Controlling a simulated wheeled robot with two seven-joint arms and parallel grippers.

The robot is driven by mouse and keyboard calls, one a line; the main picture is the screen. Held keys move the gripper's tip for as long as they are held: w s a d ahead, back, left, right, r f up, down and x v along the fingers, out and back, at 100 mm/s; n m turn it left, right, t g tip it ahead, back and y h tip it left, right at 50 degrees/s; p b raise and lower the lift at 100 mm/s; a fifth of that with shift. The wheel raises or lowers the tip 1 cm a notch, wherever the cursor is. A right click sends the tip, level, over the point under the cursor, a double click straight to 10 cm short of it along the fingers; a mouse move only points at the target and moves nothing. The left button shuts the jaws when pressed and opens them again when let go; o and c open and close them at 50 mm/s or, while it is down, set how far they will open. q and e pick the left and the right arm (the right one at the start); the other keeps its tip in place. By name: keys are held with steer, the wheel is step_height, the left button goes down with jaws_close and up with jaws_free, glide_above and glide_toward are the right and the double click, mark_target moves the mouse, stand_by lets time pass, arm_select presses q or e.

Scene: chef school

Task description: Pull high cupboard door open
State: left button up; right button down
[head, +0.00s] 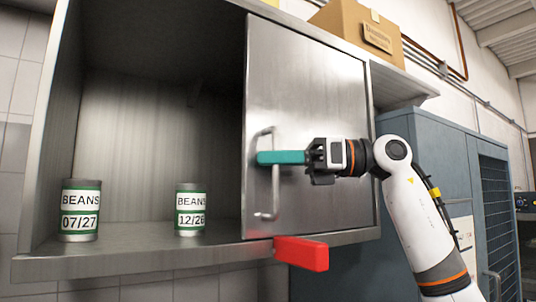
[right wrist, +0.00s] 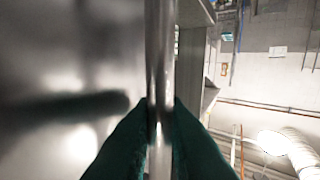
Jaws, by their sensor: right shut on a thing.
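The high cupboard's metal door (head: 310,120) covers the right part of the cupboard front; I cannot tell whether it is slightly ajar. Its vertical bar handle (head: 275,200) is near the door's left edge. My right gripper (head: 268,158) has its teal fingers closed around the handle at mid-height, with the arm coming in from the right. In the right wrist view the handle (right wrist: 159,60) runs upright between the two teal fingertips (right wrist: 160,105), with the door surface (right wrist: 70,60) at left. My left gripper is not in view.
The cupboard's left part is open, with two bean cans (head: 80,211) (head: 190,210) on its bottom shelf (head: 130,258). A red block (head: 301,253) sticks out below the door. A cardboard box (head: 358,28) stands on top. A blue-grey cabinet (head: 440,145) is behind my right arm.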

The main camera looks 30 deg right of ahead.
steer(key=shift+r, duration=0.1)
steer(key=c, duration=1.8)
jaws_free()
steer(key=b+v, duration=0.2)
steer(key=v, duration=1)
